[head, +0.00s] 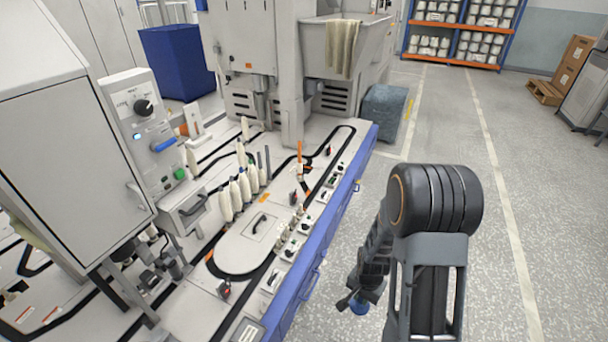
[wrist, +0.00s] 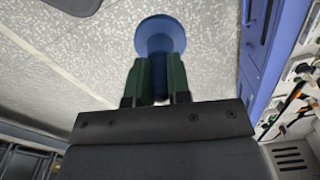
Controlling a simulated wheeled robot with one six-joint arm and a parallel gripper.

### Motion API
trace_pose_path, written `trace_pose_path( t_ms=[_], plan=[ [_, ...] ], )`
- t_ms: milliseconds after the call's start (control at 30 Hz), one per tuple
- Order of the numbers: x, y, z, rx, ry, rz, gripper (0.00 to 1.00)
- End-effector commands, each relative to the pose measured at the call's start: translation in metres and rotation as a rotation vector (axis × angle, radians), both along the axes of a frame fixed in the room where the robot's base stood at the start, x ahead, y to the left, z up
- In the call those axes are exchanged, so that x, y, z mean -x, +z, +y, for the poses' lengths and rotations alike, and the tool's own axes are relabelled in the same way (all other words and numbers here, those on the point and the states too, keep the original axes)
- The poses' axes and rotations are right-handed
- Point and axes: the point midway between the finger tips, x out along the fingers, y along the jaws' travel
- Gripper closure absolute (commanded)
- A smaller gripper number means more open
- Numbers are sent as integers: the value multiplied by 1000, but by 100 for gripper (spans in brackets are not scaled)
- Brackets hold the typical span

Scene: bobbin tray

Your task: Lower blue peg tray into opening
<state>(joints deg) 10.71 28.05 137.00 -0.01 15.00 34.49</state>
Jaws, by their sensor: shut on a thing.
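The blue peg tray shows a round disc and a stem in the wrist view (wrist: 160,32). My gripper (wrist: 157,68) is shut on it, with a green finger on either side of the stem. In the head view the gripper (head: 352,297) hangs over the floor, right of the machine and apart from it. A small part of the blue peg tray (head: 359,307) shows under it there. The machine deck (head: 190,306) carries a black looping track (head: 349,140). I cannot tell which gap in it is the opening.
Several cream bobbins (head: 236,195) stand upright on the deck. Orange-marked parts (head: 300,150) stand near the track. The blue front edge (head: 327,230) runs between deck and aisle. A grey-blue bin (head: 383,112) stands beyond the machine. The aisle floor (head: 460,130) is clear.

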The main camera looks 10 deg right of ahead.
Motion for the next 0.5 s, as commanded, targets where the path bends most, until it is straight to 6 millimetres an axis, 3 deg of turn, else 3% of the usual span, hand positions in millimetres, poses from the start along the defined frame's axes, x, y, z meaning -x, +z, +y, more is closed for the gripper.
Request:
trace_pose_path(
  t_ms=[100,200,500],
  plan=[
    [21,-10,-6,0,-124,3,100],
    [28,-13,-7,0,-169,0,100],
    [28,-13,-6,0,-172,-1,100]
  ],
)
